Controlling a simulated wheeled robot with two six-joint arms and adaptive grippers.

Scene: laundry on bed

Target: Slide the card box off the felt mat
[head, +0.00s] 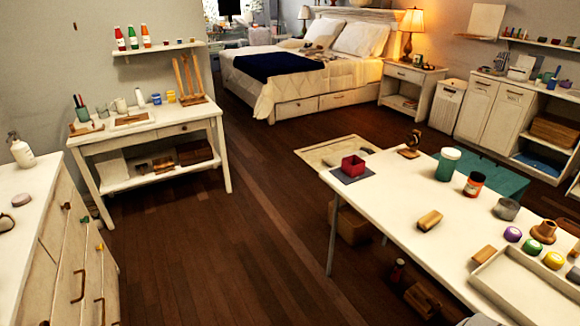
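A small red open-topped box (353,166), which I take for the card box, sits on a dark grey square mat (366,175). The mat lies flat at the far left corner of the long white table on the right. Mat edges show around the box. The box is upright, and its inside looks dark; I cannot tell what it holds. Neither of my grippers is in view, and nothing touches the box.
The white table (400,192) also holds a brown stand (410,146), a green jar (447,164), an orange-brown jar (474,185), a wooden block (430,220) and a white tray (530,292). Open wooden floor (210,250) lies left of the table, before a desk (150,128).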

